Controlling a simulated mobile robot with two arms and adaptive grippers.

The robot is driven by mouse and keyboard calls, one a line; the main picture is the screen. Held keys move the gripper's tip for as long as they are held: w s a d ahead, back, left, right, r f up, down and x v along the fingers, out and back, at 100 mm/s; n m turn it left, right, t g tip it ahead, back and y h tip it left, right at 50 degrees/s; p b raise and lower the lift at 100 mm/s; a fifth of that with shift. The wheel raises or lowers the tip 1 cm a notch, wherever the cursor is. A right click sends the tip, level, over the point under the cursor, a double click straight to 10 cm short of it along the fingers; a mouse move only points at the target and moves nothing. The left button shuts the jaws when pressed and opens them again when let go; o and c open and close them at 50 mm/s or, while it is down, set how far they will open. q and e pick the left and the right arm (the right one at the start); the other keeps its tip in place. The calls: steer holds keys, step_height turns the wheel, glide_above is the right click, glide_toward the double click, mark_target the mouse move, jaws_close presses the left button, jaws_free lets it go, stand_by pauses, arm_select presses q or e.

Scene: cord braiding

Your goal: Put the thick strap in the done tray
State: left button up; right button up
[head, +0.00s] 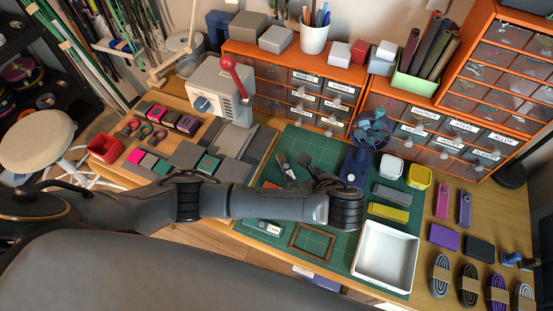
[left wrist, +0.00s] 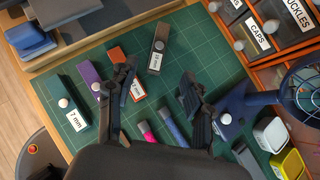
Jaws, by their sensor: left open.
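A white open tray (head: 387,257) stands on the front right of the green cutting mat, empty; I take it for the done tray. I cannot tell which thing is the thick strap. My left gripper (head: 297,178) reaches over the middle of the mat, its fingers partly hidden by my arm. In the left wrist view the fingers (left wrist: 160,92) are spread with nothing between them. My right gripper is out of view.
A grey bar (head: 391,195) and a yellow bar (head: 388,212) lie behind the tray. A blue fan (head: 372,130) and orange drawer units (head: 290,75) stand at the back. Bundled cords (head: 440,275) lie at right. A brown frame (head: 312,242) lies on the mat.

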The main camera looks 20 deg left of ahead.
mark_target(287, 167)
arm_select(q)
steer(key=x, duration=0.7)
steer(key=shift+w+f, duration=0.1)
steer(key=shift+w+a+f, duration=0.15)
steer(key=shift+w+f, duration=0.1)
steer(key=shift+f, duration=0.15)
steer(key=x, duration=0.3)
steer(key=shift+a+f, duration=0.1)
steer(key=shift+f, duration=0.25)
steer(key=shift+w+a+f, duration=0.25)
steer(key=shift+w+f, duration=0.05)
steer(key=shift+f, duration=0.05)
steer(key=c, duration=0.3)
jaws_close()
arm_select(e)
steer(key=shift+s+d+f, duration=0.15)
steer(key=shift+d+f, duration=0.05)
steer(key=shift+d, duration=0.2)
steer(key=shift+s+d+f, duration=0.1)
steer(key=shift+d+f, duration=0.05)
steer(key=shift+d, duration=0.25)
